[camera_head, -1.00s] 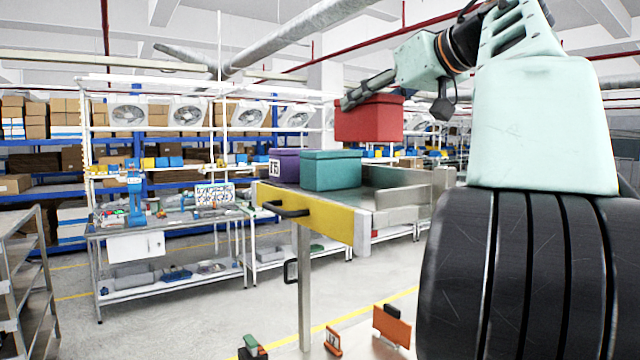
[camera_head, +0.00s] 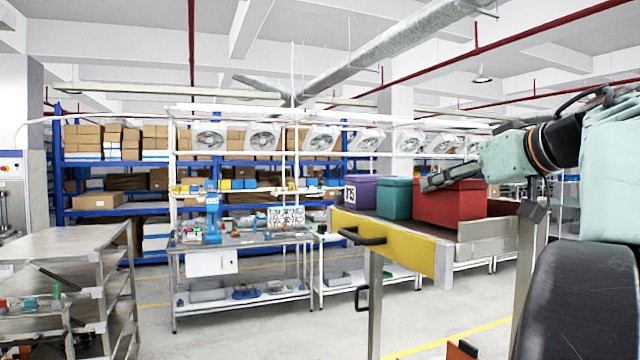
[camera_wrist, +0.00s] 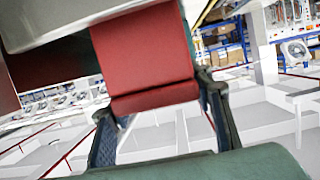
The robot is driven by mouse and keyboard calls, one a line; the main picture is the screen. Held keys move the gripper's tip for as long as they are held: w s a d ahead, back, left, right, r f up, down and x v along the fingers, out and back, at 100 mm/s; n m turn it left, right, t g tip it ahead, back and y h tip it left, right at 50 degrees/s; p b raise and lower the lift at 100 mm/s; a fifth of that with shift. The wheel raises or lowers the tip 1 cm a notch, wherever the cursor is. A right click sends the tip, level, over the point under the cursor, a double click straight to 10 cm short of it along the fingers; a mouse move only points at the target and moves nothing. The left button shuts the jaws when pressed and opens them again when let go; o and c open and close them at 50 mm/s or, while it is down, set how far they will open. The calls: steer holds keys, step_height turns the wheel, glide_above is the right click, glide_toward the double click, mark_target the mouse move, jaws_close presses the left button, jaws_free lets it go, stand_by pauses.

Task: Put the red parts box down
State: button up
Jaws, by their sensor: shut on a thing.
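The red parts box (camera_head: 452,204) is at the cart's top in the head view, to the right of the teal box (camera_head: 395,199). Its bottom looks level with the cart top, but I cannot tell whether it touches. My gripper (camera_head: 436,184) is shut on the upper left part of the red box. In the wrist view the red box (camera_wrist: 150,58) fills the space between the two fingers of my gripper (camera_wrist: 160,105). The cart (camera_head: 400,236) has a yellow front panel and a raised metal side at the right.
A purple box (camera_head: 360,191) labelled 15 stands left of the teal box. A workbench (camera_head: 240,243) with a blue tool stands at the middle left. A metal rack (camera_head: 75,243) is at the near left. The floor (camera_head: 300,335) between them is clear.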

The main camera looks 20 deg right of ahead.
steer(key=shift+f, duration=0.15)
steer(key=o, duration=1.4)
steer(key=shift+f, duration=0.1)
steer(key=shift+o, duration=0.2)
